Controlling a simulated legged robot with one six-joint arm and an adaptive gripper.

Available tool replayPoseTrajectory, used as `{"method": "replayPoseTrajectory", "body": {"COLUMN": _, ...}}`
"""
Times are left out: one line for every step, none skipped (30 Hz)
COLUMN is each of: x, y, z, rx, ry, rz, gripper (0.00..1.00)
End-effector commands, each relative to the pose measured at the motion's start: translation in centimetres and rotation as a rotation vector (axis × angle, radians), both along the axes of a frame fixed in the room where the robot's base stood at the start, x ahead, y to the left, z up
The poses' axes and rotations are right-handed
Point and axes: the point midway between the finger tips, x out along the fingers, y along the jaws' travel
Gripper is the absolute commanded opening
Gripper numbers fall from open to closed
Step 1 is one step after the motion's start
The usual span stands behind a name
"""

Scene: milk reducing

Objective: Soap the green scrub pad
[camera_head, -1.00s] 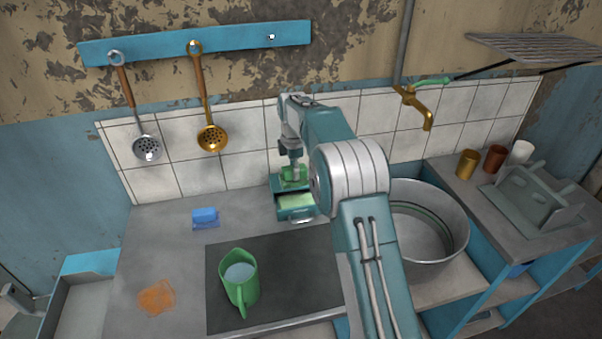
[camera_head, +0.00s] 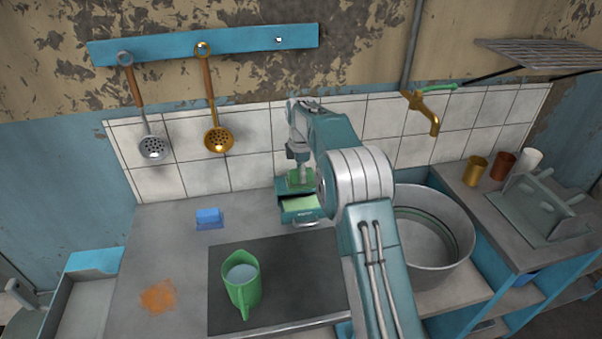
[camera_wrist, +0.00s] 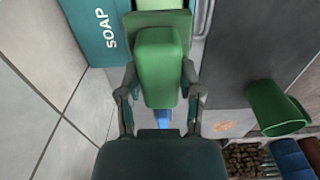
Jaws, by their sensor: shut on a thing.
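The green scrub pad (camera_head: 300,179) is in my gripper, over the teal soap box at the back of the counter. In the wrist view, the two dark fingers of my gripper (camera_wrist: 160,88) close on the pad's bright green block (camera_wrist: 159,62); a darker green slab shows just beyond it. The soap box (camera_wrist: 97,35) is labelled SOAP. Its drawer (camera_head: 301,219) is pulled out and holds pale green soap (camera_head: 299,203). The pad is above or at the back of the drawer; I cannot tell whether it touches the soap.
A green mug (camera_head: 241,290) with pale liquid stands on a dark mat (camera_head: 290,275). A blue sponge (camera_head: 209,219) and an orange stain (camera_head: 158,297) are at left. A metal basin (camera_head: 440,255) is right of my arm. Tiled wall (camera_head: 250,145) rises behind.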

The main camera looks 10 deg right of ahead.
Motion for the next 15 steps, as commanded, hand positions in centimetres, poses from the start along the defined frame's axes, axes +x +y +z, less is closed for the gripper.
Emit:
{"method": "replayPoseTrajectory", "body": {"x": 0.0, "y": 0.0, "z": -0.6, "rx": 0.0, "ry": 0.002, "rz": 0.0, "gripper": 0.09}}
{"method": "replayPoseTrajectory", "body": {"x": 0.0, "y": 0.0, "z": -0.8, "rx": 0.0, "ry": 0.002, "rz": 0.0, "gripper": 0.09}}
{"method": "replayPoseTrajectory", "body": {"x": 0.0, "y": 0.0, "z": -1.2, "rx": 0.0, "ry": 0.001, "rz": 0.0, "gripper": 0.09}}
{"method": "replayPoseTrajectory", "body": {"x": 0.0, "y": 0.0, "z": -1.5, "rx": 0.0, "ry": 0.002, "rz": 0.0, "gripper": 0.09}}
{"method": "replayPoseTrajectory", "body": {"x": 0.0, "y": 0.0, "z": -1.9, "rx": 0.0, "ry": 0.002, "rz": 0.0, "gripper": 0.09}}
{"method": "replayPoseTrajectory", "body": {"x": 0.0, "y": 0.0, "z": -2.3, "rx": 0.0, "ry": 0.001, "rz": 0.0, "gripper": 0.09}}
{"method": "replayPoseTrajectory", "body": {"x": 0.0, "y": 0.0, "z": -2.6, "rx": 0.0, "ry": 0.001, "rz": 0.0, "gripper": 0.09}}
{"method": "replayPoseTrajectory", "body": {"x": 0.0, "y": 0.0, "z": -2.9, "rx": 0.0, "ry": 0.001, "rz": 0.0, "gripper": 0.09}}
{"method": "replayPoseTrajectory", "body": {"x": 0.0, "y": 0.0, "z": -3.3, "rx": 0.0, "ry": 0.001, "rz": 0.0, "gripper": 0.09}}
{"method": "replayPoseTrajectory", "body": {"x": 0.0, "y": 0.0, "z": -3.6, "rx": 0.0, "ry": 0.001, "rz": 0.0, "gripper": 0.09}}
{"method": "replayPoseTrajectory", "body": {"x": 0.0, "y": 0.0, "z": -3.9, "rx": 0.0, "ry": 0.001, "rz": 0.0, "gripper": 0.09}}
{"method": "replayPoseTrajectory", "body": {"x": 0.0, "y": 0.0, "z": -4.3, "rx": 0.0, "ry": 0.001, "rz": 0.0, "gripper": 0.09}}
{"method": "replayPoseTrajectory", "body": {"x": 0.0, "y": 0.0, "z": -4.6, "rx": 0.0, "ry": 0.002, "rz": 0.0, "gripper": 0.09}}
{"method": "replayPoseTrajectory", "body": {"x": 0.0, "y": 0.0, "z": -4.9, "rx": 0.0, "ry": 0.002, "rz": 0.0, "gripper": 0.09}}
{"method": "replayPoseTrajectory", "body": {"x": 0.0, "y": 0.0, "z": -5.3, "rx": 0.0, "ry": 0.001, "rz": 0.0, "gripper": 0.09}}
